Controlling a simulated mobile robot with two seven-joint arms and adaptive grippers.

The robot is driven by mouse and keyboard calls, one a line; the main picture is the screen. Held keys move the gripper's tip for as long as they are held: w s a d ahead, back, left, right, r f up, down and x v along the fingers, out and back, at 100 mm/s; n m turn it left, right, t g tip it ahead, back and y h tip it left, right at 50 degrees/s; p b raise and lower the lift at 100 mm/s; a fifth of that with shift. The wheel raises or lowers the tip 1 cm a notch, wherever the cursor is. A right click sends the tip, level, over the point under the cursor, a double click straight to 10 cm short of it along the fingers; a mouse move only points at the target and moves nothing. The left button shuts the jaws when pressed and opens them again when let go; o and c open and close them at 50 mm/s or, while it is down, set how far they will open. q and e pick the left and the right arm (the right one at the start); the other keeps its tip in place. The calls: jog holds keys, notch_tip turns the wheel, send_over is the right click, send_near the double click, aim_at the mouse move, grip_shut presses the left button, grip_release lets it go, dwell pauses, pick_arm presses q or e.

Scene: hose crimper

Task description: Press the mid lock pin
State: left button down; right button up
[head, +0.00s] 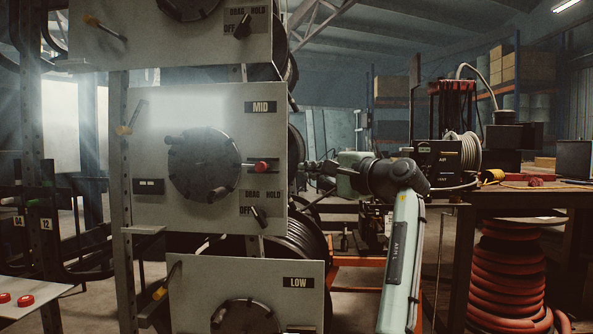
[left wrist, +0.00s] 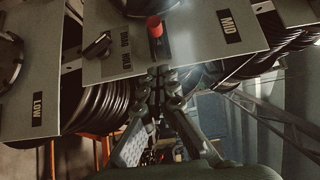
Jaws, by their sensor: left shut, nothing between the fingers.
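The MID panel (head: 150,205) is a grey plate with a round dark hub and crank (head: 204,165). The mid lock pin (head: 261,166) has a red knob and sits at the panel's right side, right of the hub. In the left wrist view the red knob (left wrist: 154,26) shows above the fingertips, with a gap between. My left gripper (head: 306,167) is shut and empty, just right of the panel's right edge, at about the pin's height. It also shows in the left wrist view (left wrist: 159,72), fingers together near the panel's edge. My right gripper is in neither view.
A DRAG/HOLD switch (head: 259,215) sits below the pin. The LOW panel (head: 300,300) is underneath, and another panel (head: 100,45) is above. Black hose reels (head: 297,240) lie behind the panels. A workbench (head: 530,194) with a coiled red hose below stands at right.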

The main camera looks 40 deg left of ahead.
pick_arm(q)
jog(key=shift+v, duration=2.05)
